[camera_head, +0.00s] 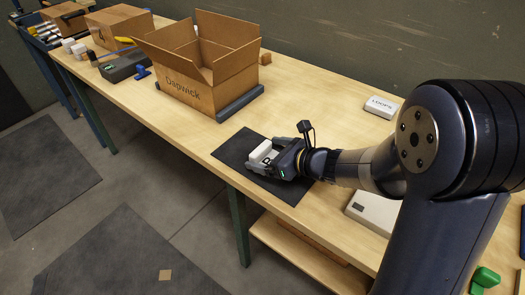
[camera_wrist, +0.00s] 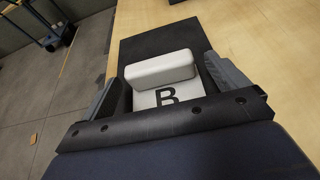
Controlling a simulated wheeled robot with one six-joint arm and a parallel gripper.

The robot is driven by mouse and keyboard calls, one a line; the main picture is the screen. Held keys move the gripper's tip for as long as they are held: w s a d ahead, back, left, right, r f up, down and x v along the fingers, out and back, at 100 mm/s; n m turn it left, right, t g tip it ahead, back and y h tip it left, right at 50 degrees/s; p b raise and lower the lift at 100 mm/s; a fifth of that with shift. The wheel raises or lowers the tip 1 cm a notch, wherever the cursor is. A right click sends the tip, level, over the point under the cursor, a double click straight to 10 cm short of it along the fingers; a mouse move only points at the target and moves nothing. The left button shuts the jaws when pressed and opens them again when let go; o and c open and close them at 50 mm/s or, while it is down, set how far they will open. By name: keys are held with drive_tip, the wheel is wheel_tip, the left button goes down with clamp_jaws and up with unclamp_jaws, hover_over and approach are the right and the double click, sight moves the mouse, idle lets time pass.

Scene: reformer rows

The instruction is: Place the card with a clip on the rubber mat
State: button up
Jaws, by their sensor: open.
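The card with a clip (camera_wrist: 165,97) is white, with a black letter B and a raised white block along its far side in the wrist view. It lies on the dark rubber mat (camera_wrist: 140,46) on the table. The card also shows in the head view (camera_head: 262,154), near the middle of the mat (camera_head: 235,148). My gripper (camera_head: 264,165) is low over the mat, its jaws open. In the wrist view its two grey fingers (camera_wrist: 163,85) stand on either side of the card, and my gripper's body hides the card's near edge.
An open cardboard box (camera_head: 190,88) marked Dapwick stands on a dark base to the left. A LOOPS box (camera_head: 381,107) lies at the back right. A pale flat case (camera_head: 372,211) is under my arm. The table behind the mat is clear.

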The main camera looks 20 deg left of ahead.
drive_tip(key=p+v, duration=0.1)
drive_tip(key=v, duration=0.8)
drive_tip(key=shift+s+d+r, duration=0.1)
drive_tip(key=shift+s+d, duration=0.1)
drive_tip(key=shift+d, duration=0.15)
drive_tip(key=b+x, duration=0.1)
drive_tip(key=x, duration=1.1)
drive_tip(key=shift+w, duration=0.1)
drive_tip(key=shift+r, duration=0.9)
